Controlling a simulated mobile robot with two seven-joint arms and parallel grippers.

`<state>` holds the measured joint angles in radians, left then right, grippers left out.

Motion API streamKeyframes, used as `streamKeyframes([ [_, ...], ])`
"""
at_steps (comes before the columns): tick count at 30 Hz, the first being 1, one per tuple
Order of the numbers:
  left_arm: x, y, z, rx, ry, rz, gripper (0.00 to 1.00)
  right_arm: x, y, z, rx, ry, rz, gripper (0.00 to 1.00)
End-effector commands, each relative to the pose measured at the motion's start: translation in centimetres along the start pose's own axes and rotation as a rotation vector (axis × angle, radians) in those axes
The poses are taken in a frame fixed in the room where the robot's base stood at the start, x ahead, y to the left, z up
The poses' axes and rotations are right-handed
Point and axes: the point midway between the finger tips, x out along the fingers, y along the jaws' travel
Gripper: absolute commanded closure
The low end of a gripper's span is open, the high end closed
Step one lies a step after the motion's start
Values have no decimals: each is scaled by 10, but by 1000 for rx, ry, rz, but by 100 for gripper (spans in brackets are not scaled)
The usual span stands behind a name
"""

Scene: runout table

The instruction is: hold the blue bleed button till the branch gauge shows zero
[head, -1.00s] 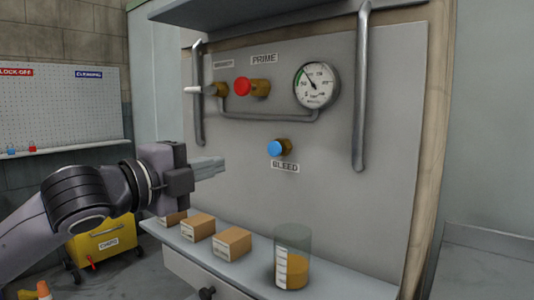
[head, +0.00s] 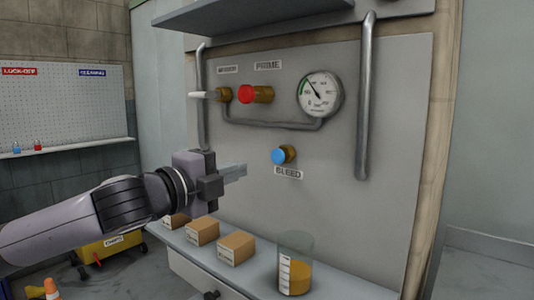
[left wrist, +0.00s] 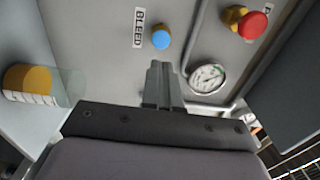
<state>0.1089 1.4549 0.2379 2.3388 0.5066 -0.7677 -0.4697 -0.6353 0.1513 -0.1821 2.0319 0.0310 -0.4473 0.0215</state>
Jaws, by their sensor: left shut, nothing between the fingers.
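The blue bleed button (head: 279,156) sits on a brass fitting on the grey panel, above the BLEED label (head: 288,174). It also shows in the left wrist view (left wrist: 161,39). The round white gauge (head: 320,93) is on the panel up and right of the button; its needle points up-left, off the bottom of the scale, and its numbers are too small to read. My left gripper (head: 240,168) is shut and empty, left of the blue button and apart from it. In the left wrist view its fingers (left wrist: 156,72) point toward the panel. My right gripper is not in view.
A red button (head: 246,94) under the PRIME label and a white-handled lever (head: 203,94) are higher on the panel. Two vertical rails flank them. Below, a ledge holds small cardboard boxes (head: 236,248) and a clear beaker with amber liquid (head: 300,277).

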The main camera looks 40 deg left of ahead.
Motion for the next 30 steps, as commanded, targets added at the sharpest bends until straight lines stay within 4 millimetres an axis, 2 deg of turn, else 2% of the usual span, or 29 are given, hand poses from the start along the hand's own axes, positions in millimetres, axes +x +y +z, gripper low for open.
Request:
streamKeyframes([
  [11,18,-4,4,-6,-6,-2,100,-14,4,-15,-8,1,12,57],
  [18,32,-4,-2,-1,4,-2,100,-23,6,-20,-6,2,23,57],
  [30,79,-2,-1,0,2,0,100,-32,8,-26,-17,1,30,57],
])
